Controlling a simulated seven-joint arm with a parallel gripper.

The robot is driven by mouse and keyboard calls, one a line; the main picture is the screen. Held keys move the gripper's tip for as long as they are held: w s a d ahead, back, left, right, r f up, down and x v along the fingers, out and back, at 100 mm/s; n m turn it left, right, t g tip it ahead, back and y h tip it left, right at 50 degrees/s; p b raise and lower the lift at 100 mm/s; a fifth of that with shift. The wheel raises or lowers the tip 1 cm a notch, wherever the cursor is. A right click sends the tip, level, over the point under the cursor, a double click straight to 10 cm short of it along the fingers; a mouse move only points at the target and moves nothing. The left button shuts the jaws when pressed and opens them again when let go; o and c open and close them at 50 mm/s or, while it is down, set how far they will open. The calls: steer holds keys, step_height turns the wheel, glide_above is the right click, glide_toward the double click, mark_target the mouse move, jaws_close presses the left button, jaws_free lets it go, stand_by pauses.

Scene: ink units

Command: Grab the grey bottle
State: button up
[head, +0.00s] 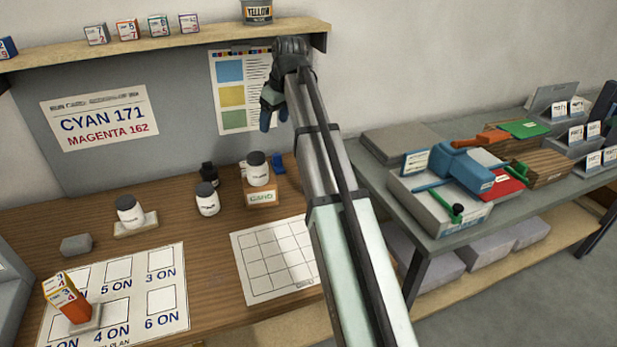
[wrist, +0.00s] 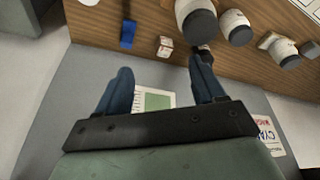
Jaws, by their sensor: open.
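Several pale grey-white bottles with dark lids stand on the wooden bench; I cannot tell which one is meant by grey. One bottle (head: 258,171) stands on a small labelled box, one bottle (head: 207,203) on the bench left of it, and one bottle (head: 130,213) on a low pale block. The wrist view shows a large bottle (wrist: 193,12) at top centre, with other bottles to its right. My gripper (head: 271,108) is raised above and behind the bottles, near the wall chart. Its blue fingers are apart with nothing between them in the wrist view (wrist: 161,85).
A small black bottle (head: 209,174) stands behind the middle bottle. A shelf (head: 170,42) with small boxes and a tin runs above. A white grid sheet (head: 272,262) lies on the bench front. An orange block (head: 70,305) stands lower left. A side table (head: 440,240) holds trays.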

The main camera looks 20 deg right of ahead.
steer(key=s+d+r+m+t, duration=0.1)
steer(key=s+d, duration=0.2)
steer(key=d, duration=0.2)
steer(key=s+d+r+m, duration=0.1)
steer(key=s+d+m, duration=0.15)
steer(key=d, duration=0.35)
steer(key=shift+n, duration=0.45)
steer(key=x, duration=0.8)
steer(key=shift+f, duration=0.4)
steer(key=shift+s+x, duration=0.15)
steer(key=shift+x, duration=1.2)
steer(key=shift+s+x, duration=0.2)
steer(key=shift+x, duration=1.1)
steer(key=shift+d+f, duration=0.1)
steer(key=shift+f, duration=0.05)
jaws_close()
